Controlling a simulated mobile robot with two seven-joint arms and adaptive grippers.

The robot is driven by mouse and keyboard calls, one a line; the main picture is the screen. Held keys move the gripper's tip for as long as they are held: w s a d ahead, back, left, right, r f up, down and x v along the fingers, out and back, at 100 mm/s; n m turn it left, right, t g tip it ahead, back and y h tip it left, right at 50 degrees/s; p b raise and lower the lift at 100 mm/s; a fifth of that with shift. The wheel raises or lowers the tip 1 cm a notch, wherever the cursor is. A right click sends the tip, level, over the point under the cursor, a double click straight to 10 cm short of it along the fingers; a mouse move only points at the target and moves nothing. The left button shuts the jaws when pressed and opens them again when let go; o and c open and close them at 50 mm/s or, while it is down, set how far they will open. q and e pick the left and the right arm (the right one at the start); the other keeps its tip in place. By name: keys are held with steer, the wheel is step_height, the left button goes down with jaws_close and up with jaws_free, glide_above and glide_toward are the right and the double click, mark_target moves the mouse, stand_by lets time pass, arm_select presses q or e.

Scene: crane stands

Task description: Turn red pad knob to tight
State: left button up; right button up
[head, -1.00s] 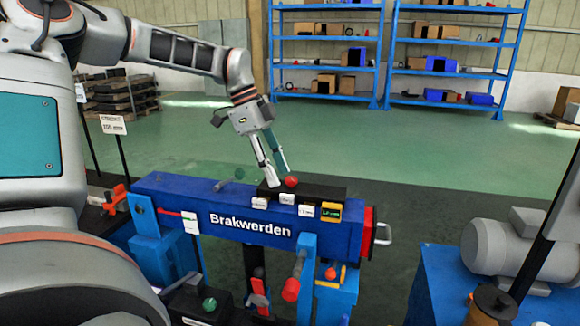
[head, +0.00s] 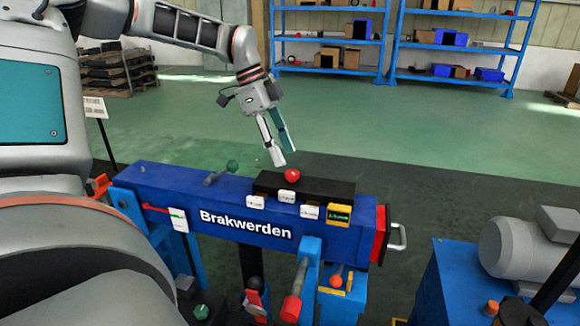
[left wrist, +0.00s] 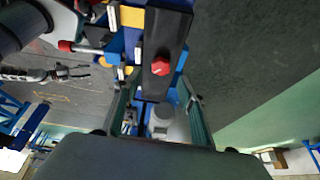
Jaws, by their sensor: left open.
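The red pad knob (head: 292,175) sits on a black block (head: 330,188) on top of the blue beam marked Brakwerden (head: 165,187). My left gripper (head: 283,157) is open and empty, fingers pointing down, just above and slightly left of the knob in the head view. In the left wrist view the red knob (left wrist: 160,67) shows between and beyond the open fingers (left wrist: 158,88), apart from them. White labels (head: 287,196) and a yellow-framed green display (head: 339,215) line the block's front; their text is too small to read. My right gripper seems to show small in the left wrist view (left wrist: 80,72).
A red-tipped handle (head: 292,308) and a red knob (head: 336,281) are below the beam. A grey motor (head: 515,253) stands at right. Floor behind the beam is clear.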

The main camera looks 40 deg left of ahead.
mark_target(292, 172)
arm_select(q)
steer(key=shift+x, duration=2.75)
steer(key=c, duration=1.1)
